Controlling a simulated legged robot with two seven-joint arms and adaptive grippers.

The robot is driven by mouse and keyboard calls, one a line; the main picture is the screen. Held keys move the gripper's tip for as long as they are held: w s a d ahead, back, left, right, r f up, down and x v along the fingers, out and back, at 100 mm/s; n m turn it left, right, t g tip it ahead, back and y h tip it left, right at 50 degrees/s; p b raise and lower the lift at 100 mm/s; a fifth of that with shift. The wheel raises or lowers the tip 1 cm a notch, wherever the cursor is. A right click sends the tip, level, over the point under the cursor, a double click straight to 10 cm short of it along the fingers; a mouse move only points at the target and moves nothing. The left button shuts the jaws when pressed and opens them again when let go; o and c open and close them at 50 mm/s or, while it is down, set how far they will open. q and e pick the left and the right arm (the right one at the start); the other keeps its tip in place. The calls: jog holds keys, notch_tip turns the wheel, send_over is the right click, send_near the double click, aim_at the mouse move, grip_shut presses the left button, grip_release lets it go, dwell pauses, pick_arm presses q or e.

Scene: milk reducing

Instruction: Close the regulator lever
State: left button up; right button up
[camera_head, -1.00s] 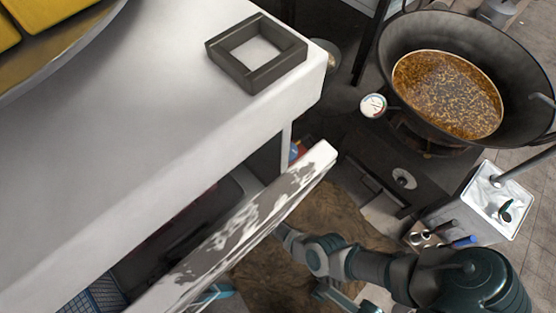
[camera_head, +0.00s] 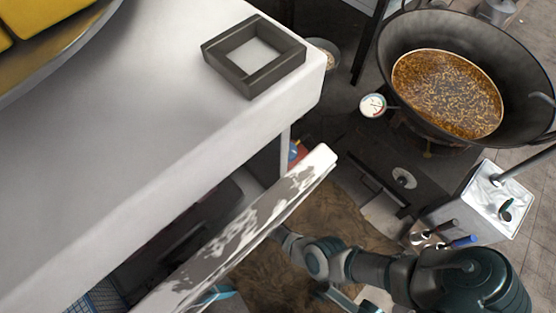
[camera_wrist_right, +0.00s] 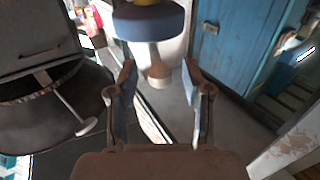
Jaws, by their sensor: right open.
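I cannot make out the regulator lever for sure in either view. My right arm comes in from the lower right in the head view, and its gripper is hidden there behind the white, worn panel (camera_head: 240,235). In the right wrist view my right gripper (camera_wrist_right: 158,82) is open, with nothing between its fingers. Beyond the fingertips is a blue rounded object (camera_wrist_right: 150,22) with a yellow top. A small tan piece (camera_wrist_right: 158,74) shows below it, between the fingertips; I cannot tell what it is. My left gripper is not in view.
A white counter (camera_head: 130,130) with a dark square frame (camera_head: 253,55) fills the left. A wok (camera_head: 448,75) of brown food stands on a stove at the right, near a round gauge (camera_head: 372,106). A blue cabinet (camera_wrist_right: 237,45) shows in the wrist view.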

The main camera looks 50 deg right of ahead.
jog(key=v, duration=1.1)
jog(key=shift+s, duration=0.1)
